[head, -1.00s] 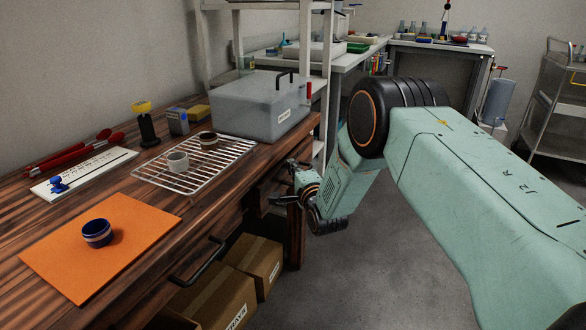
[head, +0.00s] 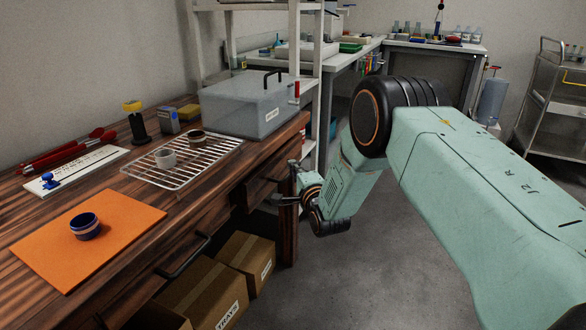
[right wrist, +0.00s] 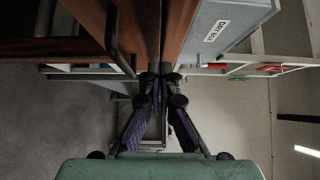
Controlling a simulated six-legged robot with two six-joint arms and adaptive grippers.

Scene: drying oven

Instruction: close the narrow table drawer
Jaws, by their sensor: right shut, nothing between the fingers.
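The narrow drawer (head: 256,193) is in the front of the wooden table, below the dry box, with a dark handle. I cannot tell how far it stands out. In the right wrist view its wooden front fills the upper left, and the dark bar handle (right wrist: 113,40) stands out from it. My right gripper (head: 277,200) is at the table's right end, close to the drawer front. Its fingers (right wrist: 161,78) are shut with nothing between them. Contact with the drawer is unclear. My left gripper is not in view.
On the wooden table (head: 60,215) are an orange mat (head: 45,248), a wire rack (head: 160,180) with cups, and a grey dry box (head: 245,108). A wider drawer handle (head: 185,257) is nearer. Cardboard boxes (head: 205,295) sit beneath. The floor to the right is clear.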

